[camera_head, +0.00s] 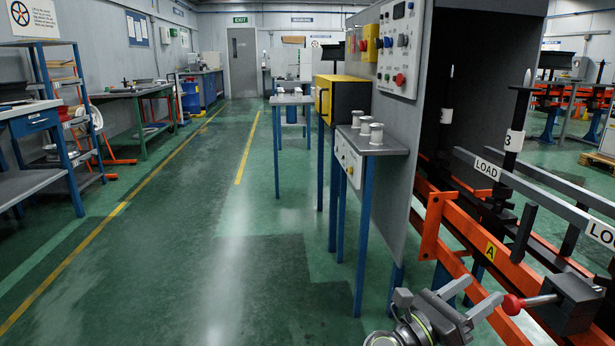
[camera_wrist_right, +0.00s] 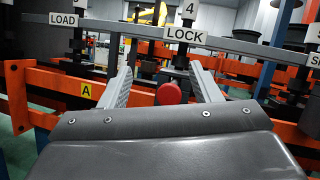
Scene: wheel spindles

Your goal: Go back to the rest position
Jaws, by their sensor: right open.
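My right gripper (camera_head: 484,291) is at the bottom right of the head view, beside the orange machine frame. In the right wrist view its two fingers (camera_wrist_right: 162,68) stand apart with nothing held between them. A lever with a red knob (camera_head: 513,304) is just beyond the fingertips in the head view. The red knob (camera_wrist_right: 170,92) shows between the fingers in the wrist view, and the gripper looks clear of it. My left gripper is in neither view.
The orange rail (camera_head: 500,258) and grey bar with a LOAD label (camera_head: 487,169) border the gripper. A grey control panel (camera_head: 400,48) and a small table (camera_head: 370,143) with white spools stand left of the machine. The green floor (camera_head: 200,220) is open.

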